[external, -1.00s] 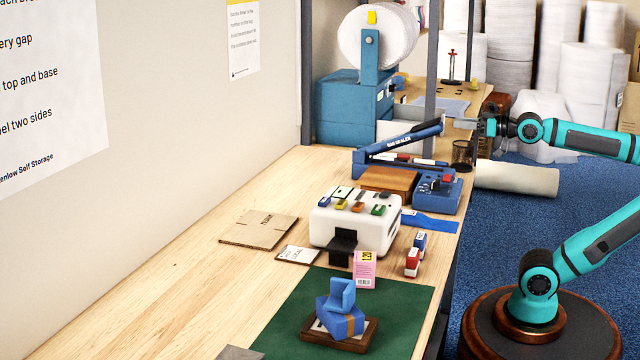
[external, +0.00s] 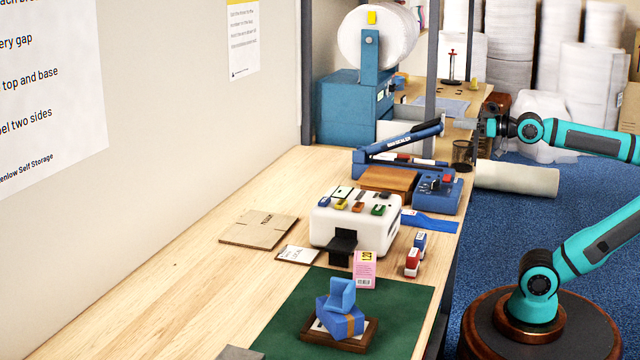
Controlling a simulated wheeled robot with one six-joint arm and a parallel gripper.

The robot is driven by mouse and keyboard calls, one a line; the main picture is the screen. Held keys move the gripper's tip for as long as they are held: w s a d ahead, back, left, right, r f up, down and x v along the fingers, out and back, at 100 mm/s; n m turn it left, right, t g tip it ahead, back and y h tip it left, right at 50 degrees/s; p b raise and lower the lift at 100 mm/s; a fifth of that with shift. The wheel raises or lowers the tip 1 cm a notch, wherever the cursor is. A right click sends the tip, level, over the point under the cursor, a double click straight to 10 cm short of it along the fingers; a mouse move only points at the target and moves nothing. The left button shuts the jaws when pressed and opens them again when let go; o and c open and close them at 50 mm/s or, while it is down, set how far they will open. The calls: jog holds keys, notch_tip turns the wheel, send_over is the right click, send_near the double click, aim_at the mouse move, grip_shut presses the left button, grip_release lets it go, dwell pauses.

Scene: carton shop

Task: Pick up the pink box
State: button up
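The pink box (external: 365,270) stands upright on the bench at the back edge of the green mat, in front of the white label printer. It has a white label with a barcode on its front. My gripper (external: 462,126) is far behind it and to the right, raised near the blue bag sealer's lever. Its fingers point left and are too small to tell how far apart they are. I see nothing clearly held between them.
The white printer (external: 352,222) stands just behind the pink box. Red and blue stamps (external: 412,262) are to its right. A blue tape item (external: 341,318) sits on a wooden tray on the green mat (external: 405,305). The bench's left front (external: 150,300) is clear.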

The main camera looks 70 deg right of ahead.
jog(key=o, duration=0.9)
jog(key=w+a+r+n+g+y, duration=0.15)
jog(key=w+a+g, duration=0.35)
jog(key=w+a, duration=0.6)
jog(key=w+a+r+g+y, duration=0.3)
jog(key=w+a+g, duration=0.3)
jog(key=a, duration=0.8)
jog(key=n+g+h, duration=0.1)
jog(key=g+h, duration=0.4)
jog(key=g, duration=0.1)
send_over(365, 256)
notch_tip(365, 256, down, 7)
jog(key=shift+y, duration=0.25)
notch_tip(365, 256, down, 11)
jog(key=shift+w+a+r, duration=0.1)
jog(key=shift+w+a, duration=0.05)
jog(key=shift+s+f, duration=0.2)
jog(key=shift+f, duration=2.6)
